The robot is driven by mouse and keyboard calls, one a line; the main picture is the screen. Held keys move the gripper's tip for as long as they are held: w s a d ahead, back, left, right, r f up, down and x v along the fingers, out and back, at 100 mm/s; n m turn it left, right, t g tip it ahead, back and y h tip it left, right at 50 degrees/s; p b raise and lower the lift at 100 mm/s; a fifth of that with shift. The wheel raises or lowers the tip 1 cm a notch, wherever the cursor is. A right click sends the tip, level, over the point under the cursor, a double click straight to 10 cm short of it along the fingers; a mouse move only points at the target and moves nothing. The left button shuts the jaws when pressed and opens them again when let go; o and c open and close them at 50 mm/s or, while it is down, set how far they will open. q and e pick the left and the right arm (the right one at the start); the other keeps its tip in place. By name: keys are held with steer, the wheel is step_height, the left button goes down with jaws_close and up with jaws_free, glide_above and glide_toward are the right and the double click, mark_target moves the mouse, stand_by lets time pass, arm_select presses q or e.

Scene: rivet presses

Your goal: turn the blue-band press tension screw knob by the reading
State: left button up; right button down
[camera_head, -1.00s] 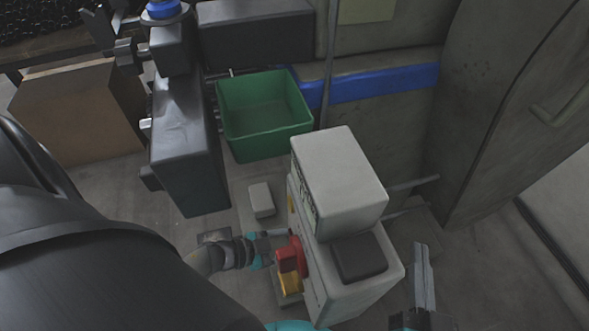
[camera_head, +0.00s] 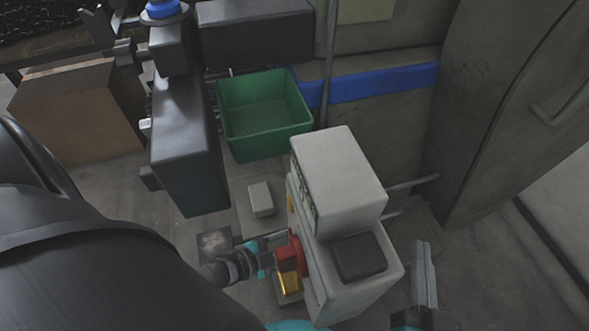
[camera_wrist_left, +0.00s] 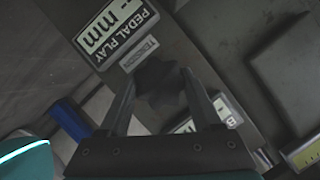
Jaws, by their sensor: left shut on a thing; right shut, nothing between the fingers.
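In the left wrist view a dark knob (camera_wrist_left: 166,88) sits between the fingers of my left gripper (camera_wrist_left: 162,82), which is shut on it. The knob is on a grey panel under a small TENSION label (camera_wrist_left: 139,54) and a larger label reading "PEDAL PLAY - mm" (camera_wrist_left: 108,30). In the head view my left gripper (camera_head: 268,258) is at the left side of the pale grey unit (camera_head: 340,180), beside its red part (camera_head: 290,255); the knob is hidden there. A blue band (camera_head: 375,83) runs along the large grey machine behind. My right gripper (camera_head: 424,275) is shut and empty, right of the unit.
A green bin (camera_head: 264,142) stands behind the unit. A dark machine block (camera_head: 185,130) and a cardboard box (camera_head: 75,115) are to its left. A small grey block (camera_head: 261,199) lies on the floor. A thin vertical pole (camera_head: 329,70) rises behind the unit.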

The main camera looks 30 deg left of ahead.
arm_select(q)
steer(key=shift+f+m, duration=0.1)
steer(key=shift+m, duration=0.3)
arm_select(e)
steer(key=shift+s+f, duration=0.1)
steer(key=shift+f, duration=0.15)
arm_select(q)
steer(key=shift+t+y, duration=0.3)
steer(key=shift+t, duration=0.1)
steer(key=o, duration=1.4)
steer(key=shift+c, duration=0.2)
arm_select(e)
steer(key=shift+a+r, duration=0.1)
steer(key=shift+r, duration=0.05)
arm_select(q)
steer(key=shift+s, duration=0.1)
steer(key=p+v, duration=0.4)
steer(key=v, duration=1.1)
steer(key=shift+a, duration=0.2)
arm_select(e)
steer(key=d+f+g+h, duration=0.3)
steer(key=d+g, duration=0.3)
steer(key=g, duration=0.1)
steer(key=shift+s+d+f+n+h, duration=0.2)
steer(key=shift+s+f+n+h, duration=0.1)
steer(key=shift+n, duration=0.1)
